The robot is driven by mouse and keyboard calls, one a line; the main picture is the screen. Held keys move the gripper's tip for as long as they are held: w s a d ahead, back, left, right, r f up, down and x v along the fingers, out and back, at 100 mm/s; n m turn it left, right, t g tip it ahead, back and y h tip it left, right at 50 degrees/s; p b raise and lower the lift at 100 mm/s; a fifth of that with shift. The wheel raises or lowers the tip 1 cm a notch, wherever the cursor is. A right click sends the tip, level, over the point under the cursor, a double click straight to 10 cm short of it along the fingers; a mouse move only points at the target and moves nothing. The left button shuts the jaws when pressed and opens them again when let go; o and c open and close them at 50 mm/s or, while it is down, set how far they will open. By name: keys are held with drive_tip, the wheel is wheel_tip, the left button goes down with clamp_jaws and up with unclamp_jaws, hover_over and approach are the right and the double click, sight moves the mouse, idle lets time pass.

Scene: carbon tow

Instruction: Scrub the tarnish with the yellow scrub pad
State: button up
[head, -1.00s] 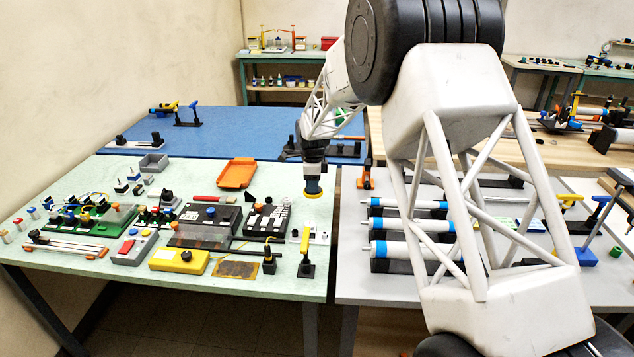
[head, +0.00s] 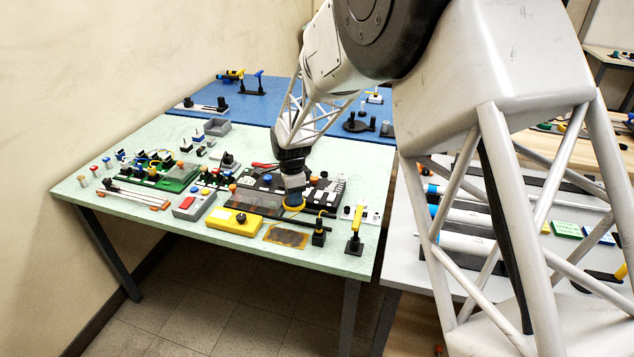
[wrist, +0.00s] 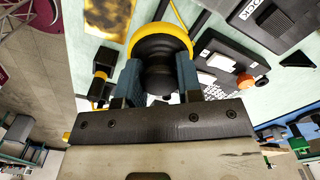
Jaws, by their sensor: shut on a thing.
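My gripper (head: 293,184) is shut on the black knob of the round yellow scrub pad (head: 293,207), which points down. In the wrist view my gripper's two fingers (wrist: 158,82) clasp the knob from both sides, and the yellow rim of the pad (wrist: 176,31) shows beyond it. The tarnish is a brown, dark-blotched patch on a thin plate (head: 286,236) near the front edge of the green table. It also shows at the top of the wrist view (wrist: 106,16). The pad appears behind the plate and apart from it; its exact height is unclear.
Black cases (head: 325,188) and a clear cover lie behind.

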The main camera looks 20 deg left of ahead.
drive_tip(key=s+a+n, duration=0.2)
drive_tip(key=s+a, duration=0.2)
drive_tip(key=s, duration=0.3)
drive_tip(key=shift+a+f, duration=0.15)
drive_tip(key=shift+f, duration=0.25)
drive_tip(key=shift+f, duration=0.1)
drive_tip(key=shift+f, duration=2.25)
drive_tip(key=shift+f, duration=0.65)
drive_tip(key=o, duration=0.6)
drive_tip(key=shift+o, duration=0.2)
drive_tip(key=shift+r, duration=0.35)
drive_tip(key=shift+c, duration=0.2)
